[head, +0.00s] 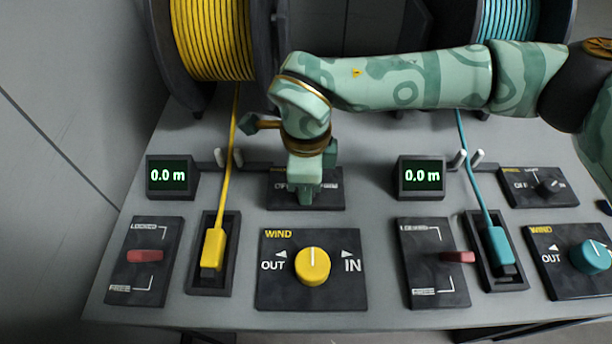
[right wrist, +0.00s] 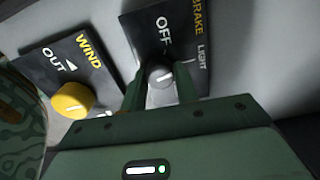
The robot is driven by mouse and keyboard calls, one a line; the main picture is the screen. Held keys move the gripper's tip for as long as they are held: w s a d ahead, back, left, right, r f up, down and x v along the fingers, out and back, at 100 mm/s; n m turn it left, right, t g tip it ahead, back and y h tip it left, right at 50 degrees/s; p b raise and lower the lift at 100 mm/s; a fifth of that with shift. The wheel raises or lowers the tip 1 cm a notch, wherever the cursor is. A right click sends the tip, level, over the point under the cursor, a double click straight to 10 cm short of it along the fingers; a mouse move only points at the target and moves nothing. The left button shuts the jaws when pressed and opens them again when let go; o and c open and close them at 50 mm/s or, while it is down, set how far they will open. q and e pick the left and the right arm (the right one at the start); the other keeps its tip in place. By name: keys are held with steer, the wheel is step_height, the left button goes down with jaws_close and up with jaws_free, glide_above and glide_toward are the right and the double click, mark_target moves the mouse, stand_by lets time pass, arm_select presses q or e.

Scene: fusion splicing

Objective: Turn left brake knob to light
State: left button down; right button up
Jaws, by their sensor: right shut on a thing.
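The left brake panel (head: 334,201) is a dark plate behind the yellow wind panel in the head view. In the right wrist view its plate (right wrist: 184,22) shows the words OFF, BRAKE and LIGHT. The left brake knob (right wrist: 160,74) is a small grey knob with a pale mark, seen between my fingers; I cannot tell for sure which word its mark faces. My right gripper (head: 304,196) points down over the panel and hides the knob in the head view. It is shut on the knob, with the fingers (right wrist: 160,88) on both sides. My left gripper is out of view.
The yellow wind knob (head: 312,265) stands just in front. The left display (head: 170,177) and right display (head: 421,177) read 0.0 m. Yellow (head: 228,160) and blue (head: 470,165) cables run down from spools. The right brake panel (head: 515,200) lies at far right.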

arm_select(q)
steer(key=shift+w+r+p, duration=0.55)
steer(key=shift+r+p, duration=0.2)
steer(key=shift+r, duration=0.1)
arm_select(e)
steer(key=shift+r+m, duration=0.1)
steer(key=shift+m, duration=1)
steer(key=o, duration=1)
arm_select(q)
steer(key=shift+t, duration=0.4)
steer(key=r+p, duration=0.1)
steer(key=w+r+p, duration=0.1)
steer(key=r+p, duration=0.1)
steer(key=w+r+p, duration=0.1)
steer(key=p, duration=0.1)
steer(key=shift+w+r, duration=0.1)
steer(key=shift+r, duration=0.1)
arm_select(e)
step_height(320, 180, up, 16)
steer(key=shift+r, duration=0.1)
